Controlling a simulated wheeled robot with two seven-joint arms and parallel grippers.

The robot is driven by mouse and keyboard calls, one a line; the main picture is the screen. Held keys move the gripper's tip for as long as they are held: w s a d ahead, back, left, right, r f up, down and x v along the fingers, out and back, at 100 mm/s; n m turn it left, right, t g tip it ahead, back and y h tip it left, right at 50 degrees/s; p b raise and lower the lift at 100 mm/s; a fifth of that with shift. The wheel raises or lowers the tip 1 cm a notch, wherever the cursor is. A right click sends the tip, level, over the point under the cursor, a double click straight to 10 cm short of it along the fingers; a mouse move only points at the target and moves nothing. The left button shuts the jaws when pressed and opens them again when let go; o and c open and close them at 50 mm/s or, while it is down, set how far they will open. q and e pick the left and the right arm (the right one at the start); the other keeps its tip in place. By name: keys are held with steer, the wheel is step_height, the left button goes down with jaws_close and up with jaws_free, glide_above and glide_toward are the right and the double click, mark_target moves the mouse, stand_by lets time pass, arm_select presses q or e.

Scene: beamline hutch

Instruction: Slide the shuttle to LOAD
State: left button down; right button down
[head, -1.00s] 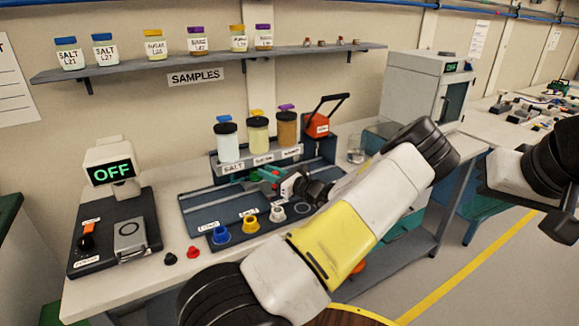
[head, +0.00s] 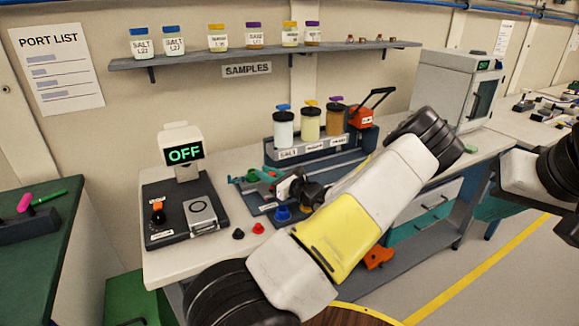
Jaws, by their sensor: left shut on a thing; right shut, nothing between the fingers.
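The shuttle (head: 250,177), a teal piece with some red on it, is at the left end of the dark slide bed on the bench. My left gripper (head: 276,183) is shut on it, its arm reaching across from the lower middle. Beneath the gripper is a small pale label (head: 268,207) whose print is too small to read. My forearm hides the right front of the bed and any marking there. My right gripper (head: 568,230) is at the right edge, partly cut off, shut and empty, away from the bench objects.
Behind the bed, several lidded jars (head: 310,122) stand on a rack beside an orange lever press (head: 362,117). To the left is a dark panel (head: 165,222) with a display (head: 184,154) reading OFF. Black and red knobs (head: 258,228) lie on the bench front.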

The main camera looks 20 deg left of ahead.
arm_select(q)
steer(key=shift+s+a, duration=0.2)
steer(key=shift+s, duration=0.05)
steer(key=c, duration=1.4)
jaws_free()
steer(key=shift+s, duration=0.1)
steer(key=shift+o, duration=0.2)
steer(key=shift+d, duration=0.2)
steer(key=v, duration=0.7)
steer(key=shift+d, duration=0.15)
